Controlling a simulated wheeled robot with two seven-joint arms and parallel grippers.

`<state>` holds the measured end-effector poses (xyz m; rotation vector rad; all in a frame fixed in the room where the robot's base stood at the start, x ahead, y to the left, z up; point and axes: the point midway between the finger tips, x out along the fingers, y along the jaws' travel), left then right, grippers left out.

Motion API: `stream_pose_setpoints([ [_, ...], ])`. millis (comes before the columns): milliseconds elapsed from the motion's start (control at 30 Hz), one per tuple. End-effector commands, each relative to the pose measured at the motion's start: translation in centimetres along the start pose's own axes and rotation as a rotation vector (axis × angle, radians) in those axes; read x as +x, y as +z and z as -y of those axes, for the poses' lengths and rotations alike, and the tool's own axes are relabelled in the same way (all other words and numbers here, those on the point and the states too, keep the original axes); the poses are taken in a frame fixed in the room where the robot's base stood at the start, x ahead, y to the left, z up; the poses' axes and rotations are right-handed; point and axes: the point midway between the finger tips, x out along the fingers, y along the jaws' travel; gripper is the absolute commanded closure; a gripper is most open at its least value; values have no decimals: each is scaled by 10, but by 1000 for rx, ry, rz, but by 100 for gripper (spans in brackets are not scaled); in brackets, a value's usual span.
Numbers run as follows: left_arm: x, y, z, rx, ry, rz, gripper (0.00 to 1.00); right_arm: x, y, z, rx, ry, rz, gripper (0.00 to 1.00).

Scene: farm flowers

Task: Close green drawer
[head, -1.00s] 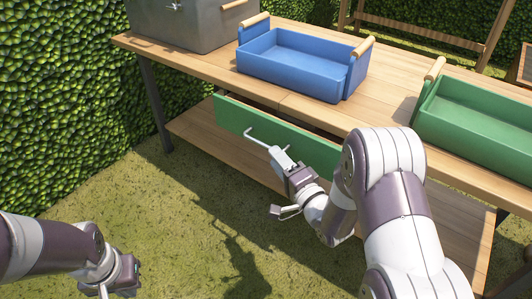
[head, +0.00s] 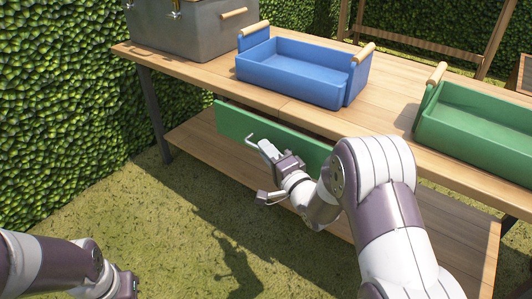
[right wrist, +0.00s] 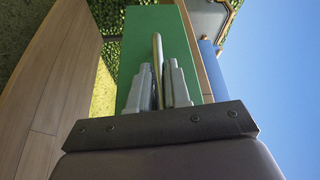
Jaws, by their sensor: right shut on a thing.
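The green drawer (head: 290,144) is under the wooden table top, its front slightly out with a dark gap above it. Its thin metal handle (head: 250,138) sticks out from the front. My right gripper (head: 264,148) is at the handle and shut on it. In the right wrist view the handle bar (right wrist: 157,48) runs between the two fingers of the right gripper (right wrist: 160,82), with the green drawer front (right wrist: 135,50) behind. My left gripper (head: 124,287) is at the bottom left, partly cut off; its fingers are hidden, away from the drawer.
On the table top (head: 385,105) stand a blue crate (head: 290,80), a green crate (head: 470,140) and a grey box (head: 190,30). A lower wooden shelf (head: 210,150) lies beneath the drawer. Grass (head: 150,215) is open in front, and a hedge (head: 60,110) stands at the left.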

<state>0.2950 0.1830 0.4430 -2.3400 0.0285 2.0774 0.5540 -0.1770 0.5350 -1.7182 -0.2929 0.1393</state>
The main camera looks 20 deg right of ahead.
Motion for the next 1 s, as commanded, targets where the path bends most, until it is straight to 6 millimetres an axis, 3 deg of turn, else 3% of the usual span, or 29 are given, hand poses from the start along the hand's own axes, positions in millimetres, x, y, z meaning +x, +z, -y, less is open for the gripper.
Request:
stream_pose_setpoints([
  [200,-9,-1,0,0,0,0,100,12,-29,-4,-2,-1,-1,100],
  [500,-8,-1,0,0,0,0,100,13,-33,-5,-2,-1,-6,100],
  [533,-8,-1,0,0,0,0,100,13,-33,-5,-2,-2,-6,76],
  [600,-8,-1,0,0,0,0,100,13,-33,-5,-2,-2,-6,62],
  [867,-9,-1,0,0,0,0,100,12,-32,-5,-1,0,-3,62],
  [1000,-23,-3,0,0,0,0,100,-4,-33,-1,1,3,-3,62],
])
